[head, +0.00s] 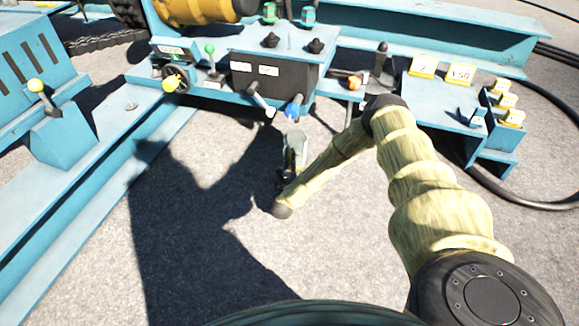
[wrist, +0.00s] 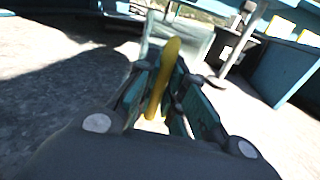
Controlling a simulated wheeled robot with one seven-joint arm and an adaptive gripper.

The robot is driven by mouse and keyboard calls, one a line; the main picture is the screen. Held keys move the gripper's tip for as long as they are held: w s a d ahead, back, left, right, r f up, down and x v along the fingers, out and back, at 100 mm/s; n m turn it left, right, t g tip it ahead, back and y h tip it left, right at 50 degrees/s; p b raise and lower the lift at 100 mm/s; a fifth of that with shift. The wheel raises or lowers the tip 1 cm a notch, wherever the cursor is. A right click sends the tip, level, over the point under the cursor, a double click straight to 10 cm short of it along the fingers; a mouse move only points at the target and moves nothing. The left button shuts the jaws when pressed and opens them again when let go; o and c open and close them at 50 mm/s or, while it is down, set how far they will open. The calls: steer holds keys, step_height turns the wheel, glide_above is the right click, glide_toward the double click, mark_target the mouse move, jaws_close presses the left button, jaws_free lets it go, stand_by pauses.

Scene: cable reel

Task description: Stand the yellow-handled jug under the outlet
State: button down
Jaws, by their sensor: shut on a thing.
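My gripper (head: 291,168) hangs low over the pavement in front of the blue machine. In the wrist view its fingers (wrist: 160,100) are shut on the yellow handle (wrist: 166,72) of the jug. The jug's body, pale and see-through (wrist: 186,42), shows beyond the handle. In the head view only a small pale part of the jug (head: 294,138) shows, just beyond the gripper. Two short pipe-like parts stick out below the black box, one blue-ended (head: 294,106) and one white-ended (head: 264,103). I cannot tell which is the outlet. The jug is close in front of them.
A blue side shelf (head: 440,100) with yellow tags stands right. The pavement (head: 220,250) is mostly clear.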

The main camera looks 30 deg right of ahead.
steer(key=shift+f, duration=0.3)
steer(key=c, duration=1.5)
jaws_free()
steer(key=shift+r, duration=0.25)
steer(key=p+v, duration=0.5)
steer(key=v, duration=0.5)
steer(key=shift+s+a, duration=0.2)
steer(key=shift+s+a+f+p, duration=0.1)
steer(key=shift+s+a+p, duration=0.35)
steer(key=shift+s, duration=0.1)
